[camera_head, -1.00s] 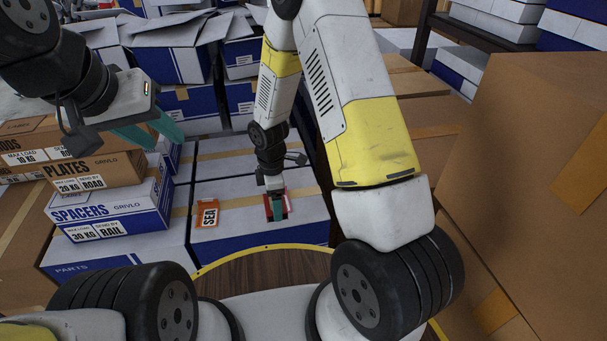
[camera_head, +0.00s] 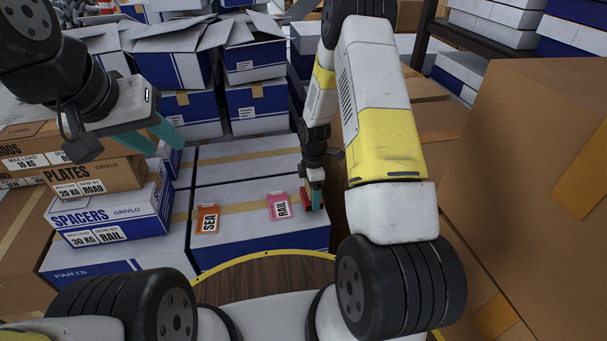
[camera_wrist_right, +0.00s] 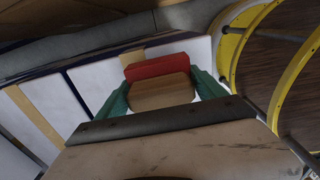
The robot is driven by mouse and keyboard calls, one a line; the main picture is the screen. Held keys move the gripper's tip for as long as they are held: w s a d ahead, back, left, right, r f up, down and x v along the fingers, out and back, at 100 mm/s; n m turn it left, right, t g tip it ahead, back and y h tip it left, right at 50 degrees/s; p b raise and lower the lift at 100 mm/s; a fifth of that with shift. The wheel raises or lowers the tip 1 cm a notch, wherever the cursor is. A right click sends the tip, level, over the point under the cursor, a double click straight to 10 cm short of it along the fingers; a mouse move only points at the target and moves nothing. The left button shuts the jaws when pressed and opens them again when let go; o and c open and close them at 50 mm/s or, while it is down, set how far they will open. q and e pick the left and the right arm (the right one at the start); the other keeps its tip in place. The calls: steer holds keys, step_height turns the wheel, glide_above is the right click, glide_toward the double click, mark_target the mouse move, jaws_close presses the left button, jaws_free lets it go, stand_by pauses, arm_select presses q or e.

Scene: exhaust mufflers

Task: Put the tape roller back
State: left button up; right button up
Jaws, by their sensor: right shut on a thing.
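The tape roller (camera_wrist_right: 160,70), with a red body and a tan tape roll, is between the teal fingers of my right gripper (camera_wrist_right: 163,92), which is shut on it. In the head view, only a small red part of the tape roller (camera_head: 306,200) shows beside my right gripper (camera_head: 316,197), at the right end of the white and blue box (camera_head: 255,232). I cannot tell whether the roller touches the box top. My left gripper (camera_head: 156,134) is open and empty above the stacked boxes at the left.
An orange SEA label (camera_head: 207,219) and a pink RAIL label (camera_head: 280,206) lie on the box top. A SPACERS box (camera_head: 110,212) and a PLATES box (camera_head: 95,177) are stacked at left. A large cardboard box (camera_head: 530,150) stands at right.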

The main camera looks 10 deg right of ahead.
steer(key=shift+f, duration=0.3)
steer(key=shift+f, duration=0.2)
steer(key=o, duration=1.6)
steer(key=shift+c, duration=0.2)
steer(key=shift+r, duration=0.1)
